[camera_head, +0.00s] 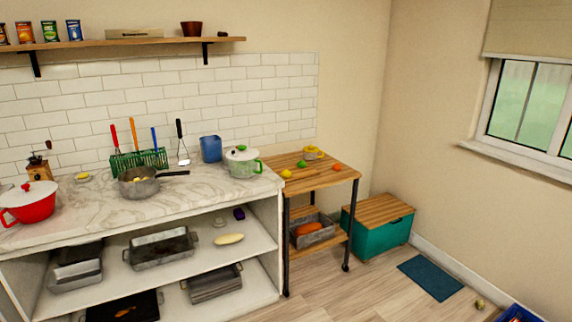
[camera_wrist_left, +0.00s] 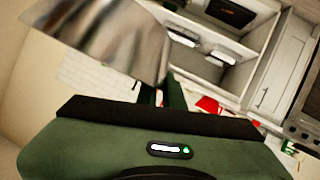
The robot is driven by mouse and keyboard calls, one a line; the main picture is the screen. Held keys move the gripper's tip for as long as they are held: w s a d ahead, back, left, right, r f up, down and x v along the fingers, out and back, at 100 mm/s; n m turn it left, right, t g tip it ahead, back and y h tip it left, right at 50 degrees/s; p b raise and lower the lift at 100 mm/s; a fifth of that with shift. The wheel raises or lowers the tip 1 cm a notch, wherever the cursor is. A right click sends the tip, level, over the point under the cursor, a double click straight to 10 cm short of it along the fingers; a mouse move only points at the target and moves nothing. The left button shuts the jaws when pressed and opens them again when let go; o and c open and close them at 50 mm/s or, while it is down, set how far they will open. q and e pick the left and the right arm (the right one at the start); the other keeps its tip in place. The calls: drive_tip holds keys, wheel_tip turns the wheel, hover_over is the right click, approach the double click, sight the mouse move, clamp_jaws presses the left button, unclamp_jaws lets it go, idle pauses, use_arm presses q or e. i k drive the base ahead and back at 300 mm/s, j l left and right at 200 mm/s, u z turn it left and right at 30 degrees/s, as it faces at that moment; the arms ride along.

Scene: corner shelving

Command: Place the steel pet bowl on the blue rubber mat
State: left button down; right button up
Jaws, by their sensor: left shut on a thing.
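The steel pet bowl (camera_wrist_left: 105,35) shows in the left wrist view as a large shiny curved metal surface at the upper left, cut off by the frame's top edge. My left gripper (camera_wrist_left: 160,92) is shut on it; the fingers are mostly hidden behind the dark edge of the gripper body, and the exact grip is hard to see. The blue rubber mat (camera_head: 430,277) lies flat and bare on the wooden floor in the head view, at the lower right. Neither gripper shows in the head view, and my right gripper is in no view.
A teal chest (camera_head: 378,230) with a wooden lid stands behind the mat, beside a wheeled wooden cart (camera_head: 345,175). A small round object (camera_head: 480,303) and a blue container (camera_head: 517,313) lie right of the mat. Floor left of the mat is clear.

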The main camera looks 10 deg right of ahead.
sight(430, 275)
drive_tip(key=i+l+z, duration=0.3)
drive_tip(key=i+z, duration=0.15)
drive_tip(key=i+l+z, duration=0.1)
drive_tip(key=i+z, duration=0.4)
drive_tip(key=i+j+z, duration=0.15)
drive_tip(key=i+z, duration=0.3)
drive_tip(key=i, duration=0.15)
drive_tip(key=i+j+z, duration=0.3)
drive_tip(key=i+z, duration=0.2)
drive_tip(key=i, duration=1.05)
drive_tip(key=i+l, duration=0.15)
drive_tip(key=i, duration=0.9)
